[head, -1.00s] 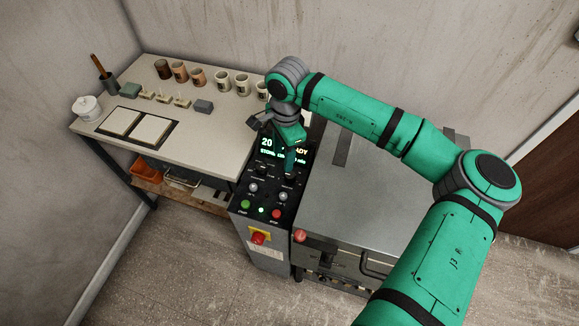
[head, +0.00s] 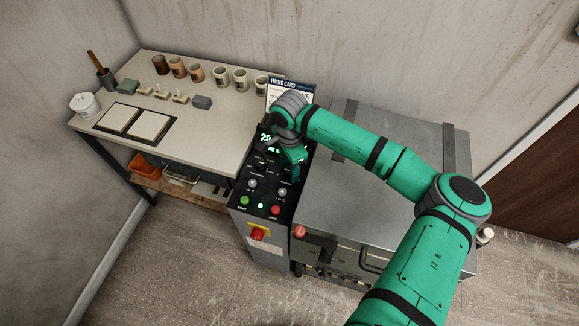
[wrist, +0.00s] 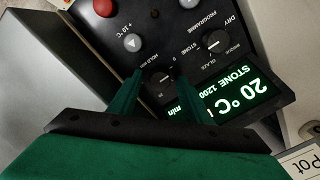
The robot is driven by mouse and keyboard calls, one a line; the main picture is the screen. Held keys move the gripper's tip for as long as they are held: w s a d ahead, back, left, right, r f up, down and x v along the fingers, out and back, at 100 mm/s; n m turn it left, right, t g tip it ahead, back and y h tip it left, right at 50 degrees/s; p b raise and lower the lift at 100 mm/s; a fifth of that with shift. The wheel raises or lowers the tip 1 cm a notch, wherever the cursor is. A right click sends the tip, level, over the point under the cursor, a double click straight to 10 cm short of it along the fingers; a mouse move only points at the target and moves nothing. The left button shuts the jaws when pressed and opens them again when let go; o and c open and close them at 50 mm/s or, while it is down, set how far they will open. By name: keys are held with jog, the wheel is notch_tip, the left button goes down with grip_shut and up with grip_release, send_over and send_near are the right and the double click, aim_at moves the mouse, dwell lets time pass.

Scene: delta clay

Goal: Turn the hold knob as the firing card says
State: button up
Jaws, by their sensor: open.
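The hold knob (wrist: 160,82) is a dark round knob by the "HOLD min" lettering, seen upside down in the wrist view. My gripper (wrist: 158,76) is open, with one green finger on each side of this knob. I cannot tell whether the fingers touch it. In the head view my gripper (head: 292,168) is over the black control panel (head: 240,187) and hides the knob. The firing card (head: 290,84) stands behind the panel, its header readable and its lower part covered by my arm. The lit display (wrist: 236,95) shows 20 °C and STONE 1200; its minutes are hidden.
The programme knob (wrist: 215,42) and a pale +10 °C button (wrist: 132,42) sit close to my fingers. A red button (head: 275,210) and a red emergency knob (head: 257,234) are lower down. The kiln (head: 335,212) stands right, a bench with cups (head: 220,76) left.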

jog(key=shift+f, duration=0.1)
jog(key=c, duration=1)
jog(key=shift+c, duration=0.2)
